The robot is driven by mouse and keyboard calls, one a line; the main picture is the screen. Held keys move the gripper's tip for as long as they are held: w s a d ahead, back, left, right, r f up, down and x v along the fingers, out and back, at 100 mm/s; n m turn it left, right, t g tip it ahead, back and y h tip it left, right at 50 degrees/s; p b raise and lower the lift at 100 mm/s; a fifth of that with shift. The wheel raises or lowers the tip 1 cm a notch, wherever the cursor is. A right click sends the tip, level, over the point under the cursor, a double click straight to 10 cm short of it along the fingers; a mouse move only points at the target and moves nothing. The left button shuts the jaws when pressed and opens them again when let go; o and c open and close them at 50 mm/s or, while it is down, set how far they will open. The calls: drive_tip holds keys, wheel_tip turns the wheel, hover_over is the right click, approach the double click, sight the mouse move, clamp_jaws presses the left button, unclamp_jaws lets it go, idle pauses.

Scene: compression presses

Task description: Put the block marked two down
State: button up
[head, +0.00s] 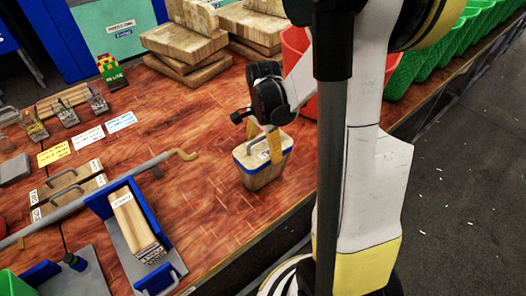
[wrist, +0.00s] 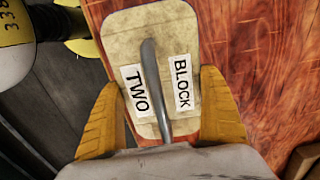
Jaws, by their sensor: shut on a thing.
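The block marked two (head: 262,163) is a pale wooden block with a blue band near its top, seen in the head view near the table's front edge. In the wrist view its top (wrist: 178,28) carries a grey handle and labels reading "TWO" and "BLOCK". The block looks upright. I cannot tell whether its underside touches the wooden table (head: 205,200).
Left are a press with a blue frame (head: 163,231), a long grey lever (head: 110,183) and a handled block (head: 78,195). Stacked wooden boards (head: 188,45) and red bins (head: 299,42) stand behind. Table around the held block is clear on its left.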

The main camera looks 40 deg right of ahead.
drive_tip(key=shift+f, duration=0.4)
drive_tip(key=shift+f, duration=0.2)
drive_tip(key=o, duration=1.2)
drive_tip(key=shift+r, duration=0.15)
